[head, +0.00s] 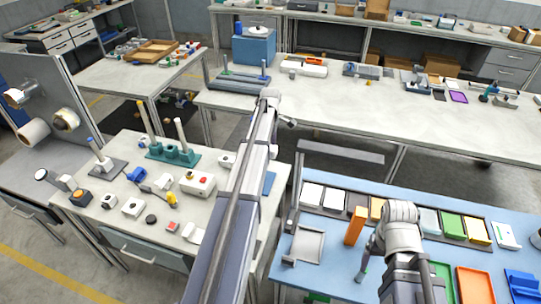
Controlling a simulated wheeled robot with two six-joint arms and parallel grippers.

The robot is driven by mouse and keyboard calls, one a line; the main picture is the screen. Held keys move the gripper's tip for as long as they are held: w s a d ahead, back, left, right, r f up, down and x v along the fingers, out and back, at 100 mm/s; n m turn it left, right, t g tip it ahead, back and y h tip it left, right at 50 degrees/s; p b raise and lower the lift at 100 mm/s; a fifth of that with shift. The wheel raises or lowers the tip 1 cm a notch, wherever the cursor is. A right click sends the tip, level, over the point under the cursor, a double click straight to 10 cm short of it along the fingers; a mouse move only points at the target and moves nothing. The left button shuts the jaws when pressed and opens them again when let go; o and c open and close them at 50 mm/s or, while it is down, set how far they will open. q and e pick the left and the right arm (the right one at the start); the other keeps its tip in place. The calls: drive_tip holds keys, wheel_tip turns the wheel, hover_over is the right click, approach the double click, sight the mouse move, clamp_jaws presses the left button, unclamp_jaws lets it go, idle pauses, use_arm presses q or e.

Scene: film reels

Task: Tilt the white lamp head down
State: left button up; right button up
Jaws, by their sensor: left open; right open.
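No lamp is plain to identify. My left gripper (290,123) is small in view at the far end of my raised arm, open, over the gap before the long back bench, far to the right of that white head. My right gripper (361,277) is open and points down over the blue table at right. No object shows between either pair of fingers.
Two reels (66,119) hang on an upright panel. An orange block (355,226) stands near my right arm, among coloured trays.

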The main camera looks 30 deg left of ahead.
use_arm(q)
drive_tip(key=shift+f, duration=0.55)
drive_tip(key=shift+c, duration=0.2)
clamp_jaws()
